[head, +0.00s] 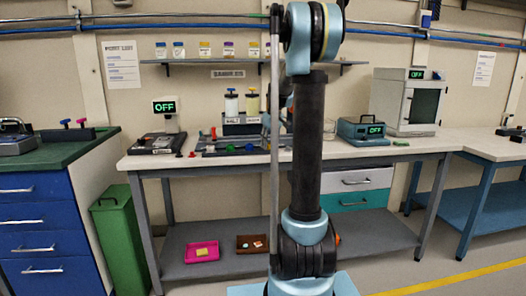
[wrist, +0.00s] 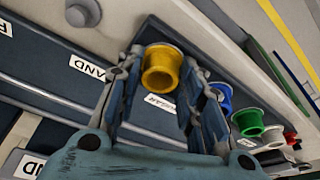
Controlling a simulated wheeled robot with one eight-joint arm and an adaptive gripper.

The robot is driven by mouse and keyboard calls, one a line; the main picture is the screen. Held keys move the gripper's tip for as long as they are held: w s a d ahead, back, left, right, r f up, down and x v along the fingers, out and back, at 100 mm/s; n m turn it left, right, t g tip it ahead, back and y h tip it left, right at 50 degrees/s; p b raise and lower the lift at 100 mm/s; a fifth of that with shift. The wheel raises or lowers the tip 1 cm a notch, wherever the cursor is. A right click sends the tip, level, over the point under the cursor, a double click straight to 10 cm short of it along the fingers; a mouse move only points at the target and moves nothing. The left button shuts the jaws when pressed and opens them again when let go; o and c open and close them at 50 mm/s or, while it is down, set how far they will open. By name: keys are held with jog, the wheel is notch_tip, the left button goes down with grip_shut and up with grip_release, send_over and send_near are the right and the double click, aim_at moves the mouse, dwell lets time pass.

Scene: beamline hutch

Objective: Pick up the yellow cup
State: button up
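The yellow cup (wrist: 162,68) shows its open rim in the wrist view, against a dark panel with a white label (wrist: 160,103) beside it. My gripper (wrist: 161,66) has one finger on each side of the cup, with the fingertips close to its sides. The fingers look spread, and I cannot make out firm contact. The cup's lower part is partly hidden. In the head view my arm blocks the yellow cup, and my gripper is not clearly visible.
Blue (wrist: 221,97), green (wrist: 247,122), white (wrist: 273,136) and red (wrist: 290,138) cups line up to the right. The bench (head: 350,154) also holds a grey-blue device (head: 363,132) and a white cabinet (head: 400,100).

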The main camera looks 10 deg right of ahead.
jog(key=c, duration=0.7)
notch_tip(320, 180, up, 10)
jog(key=shift+r, duration=0.1)
